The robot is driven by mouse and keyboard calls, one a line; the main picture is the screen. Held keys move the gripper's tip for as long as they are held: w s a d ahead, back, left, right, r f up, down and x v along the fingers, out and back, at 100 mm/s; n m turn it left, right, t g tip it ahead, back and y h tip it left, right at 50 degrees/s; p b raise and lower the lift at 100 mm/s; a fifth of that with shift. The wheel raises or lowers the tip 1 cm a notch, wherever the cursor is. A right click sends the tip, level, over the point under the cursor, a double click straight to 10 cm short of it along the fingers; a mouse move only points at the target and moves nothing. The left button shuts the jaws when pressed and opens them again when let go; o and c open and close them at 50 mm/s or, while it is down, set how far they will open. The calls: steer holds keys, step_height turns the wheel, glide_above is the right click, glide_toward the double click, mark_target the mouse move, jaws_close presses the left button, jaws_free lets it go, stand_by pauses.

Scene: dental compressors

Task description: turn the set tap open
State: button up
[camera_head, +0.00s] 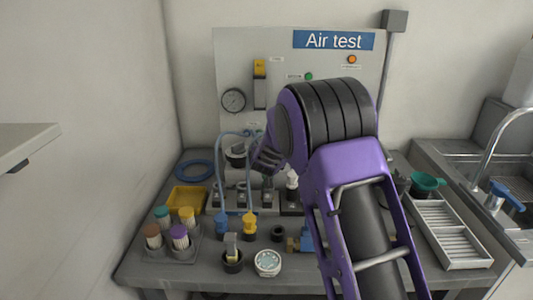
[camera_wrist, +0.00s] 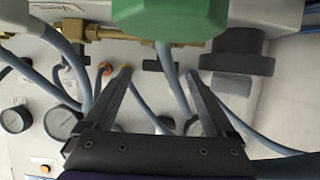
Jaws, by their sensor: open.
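I cannot tell for sure which fitting is the set tap. In the wrist view a large green block or handle (camera_wrist: 170,18) is close, above and beyond the fingertips, beside a brass fitting (camera_wrist: 105,33). A black round knob (camera_wrist: 235,52) is to its right. In the head view a blue-handled tap (camera_head: 220,220) and a yellow-handled tap (camera_head: 249,222) stand side by side at the front of the bench fittings. My gripper (camera_wrist: 158,75) is open, with nothing seen between its fingers. In the head view my purple arm hides much of the bench middle and the fingertips.
A brass valve with a blue handle (camera_head: 304,240) lies right of the taps, partly behind my arm. A yellow tray (camera_head: 187,199), capped jars (camera_head: 180,237) and a round gauge (camera_head: 267,262) stand on the bench. Blue hoses (camera_wrist: 57,80) cross near my fingers. A sink is at right.

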steer(key=p+v, duration=0.1)
steer(key=v, duration=1.5)
steer(key=shift+p, duration=0.3)
steer(key=shift+w, duration=0.1)
